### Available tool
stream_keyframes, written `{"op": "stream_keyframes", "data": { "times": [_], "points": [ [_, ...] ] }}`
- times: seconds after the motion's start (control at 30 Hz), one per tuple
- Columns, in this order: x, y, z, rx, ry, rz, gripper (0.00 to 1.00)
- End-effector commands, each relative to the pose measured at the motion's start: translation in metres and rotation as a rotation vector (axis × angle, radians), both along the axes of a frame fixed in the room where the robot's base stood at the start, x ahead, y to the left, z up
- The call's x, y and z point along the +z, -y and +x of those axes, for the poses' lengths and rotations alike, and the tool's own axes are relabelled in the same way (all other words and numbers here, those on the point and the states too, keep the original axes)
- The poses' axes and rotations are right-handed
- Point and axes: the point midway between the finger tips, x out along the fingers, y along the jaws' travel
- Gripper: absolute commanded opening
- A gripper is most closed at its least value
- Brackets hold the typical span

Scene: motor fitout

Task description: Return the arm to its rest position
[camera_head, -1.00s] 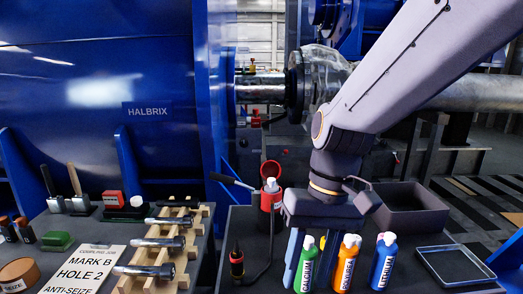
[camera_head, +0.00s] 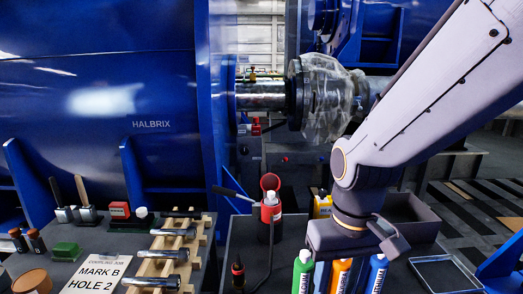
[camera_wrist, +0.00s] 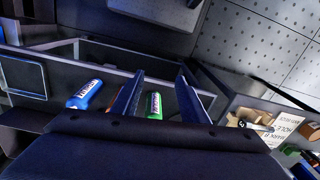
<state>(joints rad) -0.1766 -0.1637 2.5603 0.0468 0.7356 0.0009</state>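My gripper hangs from the arm over the dark workbench tray, above a row of bottles. In the wrist view its two fingers (camera_wrist: 160,76) stand well apart with nothing held between them. A green bottle (camera_head: 303,272) stands at the left of the row and shows beyond the fingers in the wrist view (camera_wrist: 153,105). An orange bottle (camera_head: 340,276) is beside it, mostly hidden by a finger in the wrist view. A blue bottle (camera_head: 376,274) is at the right. The fingers are largely hidden in the head view.
A red container (camera_head: 271,212) and a yellow container (camera_head: 322,206) stand behind the bottles. A dark open bin (camera_head: 424,222) and a shallow tray (camera_head: 445,275) are at right. A wooden rack (camera_head: 152,266) holds several bolts at left, beside the job sheet (camera_head: 95,274).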

Motion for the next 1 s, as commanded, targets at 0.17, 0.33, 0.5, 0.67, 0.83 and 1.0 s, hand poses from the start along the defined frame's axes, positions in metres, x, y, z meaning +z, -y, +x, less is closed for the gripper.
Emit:
{"op": "stream_keyframes", "data": {
  "times": [0.17, 0.33, 0.5, 0.67, 0.83, 1.0],
  "points": [
    [0.032, 0.023, -0.004, -0.064, -0.005, -0.013, 0.4],
    [0.049, 0.042, -0.006, -0.114, -0.008, -0.021, 0.4],
    [0.057, 0.053, -0.007, -0.142, -0.007, -0.026, 0.4],
    [0.057, 0.057, -0.007, -0.149, -0.007, -0.028, 0.4],
    [0.056, 0.056, -0.007, -0.149, -0.007, -0.028, 0.4],
    [0.056, 0.056, -0.007, -0.149, -0.007, -0.028, 0.4]
  ]
}}
